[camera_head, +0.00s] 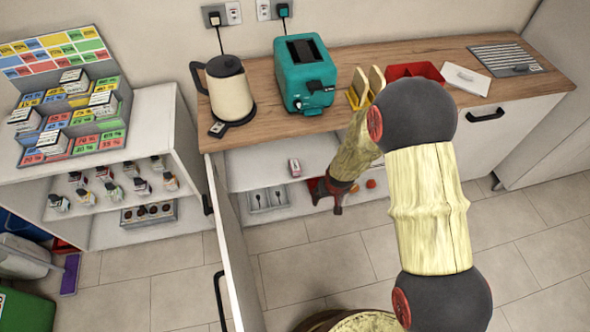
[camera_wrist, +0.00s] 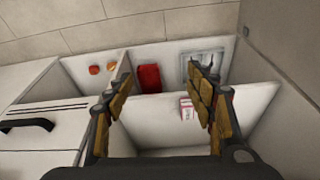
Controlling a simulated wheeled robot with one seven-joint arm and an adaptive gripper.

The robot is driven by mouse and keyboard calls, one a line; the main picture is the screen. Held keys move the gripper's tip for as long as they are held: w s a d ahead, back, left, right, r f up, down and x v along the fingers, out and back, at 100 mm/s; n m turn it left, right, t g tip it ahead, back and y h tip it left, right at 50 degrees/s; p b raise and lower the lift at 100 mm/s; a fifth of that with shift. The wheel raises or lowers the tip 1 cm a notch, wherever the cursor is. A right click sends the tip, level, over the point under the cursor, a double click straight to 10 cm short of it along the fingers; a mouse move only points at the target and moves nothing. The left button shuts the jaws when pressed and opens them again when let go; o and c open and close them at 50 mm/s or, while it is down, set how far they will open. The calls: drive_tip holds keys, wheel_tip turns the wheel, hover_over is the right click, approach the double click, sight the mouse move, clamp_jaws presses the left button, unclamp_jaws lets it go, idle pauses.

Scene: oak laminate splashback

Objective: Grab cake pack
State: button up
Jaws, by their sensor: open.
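A small white and pinkish-red pack (camera_head: 295,167), which looks like the cake pack, stands on the middle shelf of the open cabinet, near its front edge. It also shows in the wrist view (camera_wrist: 187,108), between my fingers in the picture, nearer the right one. Its label is too small to read. My gripper (camera_head: 328,200) is open and empty in front of the cabinet, to the right of the pack in the head view. In the wrist view both fingers (camera_wrist: 162,85) are spread wide, and neither visibly touches the pack.
The open cabinet door (camera_head: 232,250) stands at the left. Below the shelf are a red item (camera_wrist: 149,78), a grey panel (camera_head: 268,199) and two orange round things (camera_wrist: 102,69). The counter above holds a kettle (camera_head: 231,95) and teal toaster (camera_head: 304,78). Shelf room beside the pack is clear.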

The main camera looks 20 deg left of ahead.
drive_tip(key=w+a+f+t, duration=0.15)
drive_tip(key=a+f, duration=0.25)
drive_tip(key=f, duration=0.5)
drive_tip(key=n+t+y+b, duration=0.1)
drive_tip(key=t+y, duration=0.4)
drive_tip(key=t, duration=0.1)
approach(295, 165)
drive_tip(key=f, duration=0.1)
drive_tip(key=b+x, duration=0.4)
drive_tip(key=x, duration=0.4)
drive_tip(key=shift+w+r, duration=0.15)
drive_tip(key=shift+r, duration=0.05)
drive_tip(key=c, duration=0.3)
drive_tip(key=shift+r, duration=0.1)
drive_tip(key=c, duration=1)
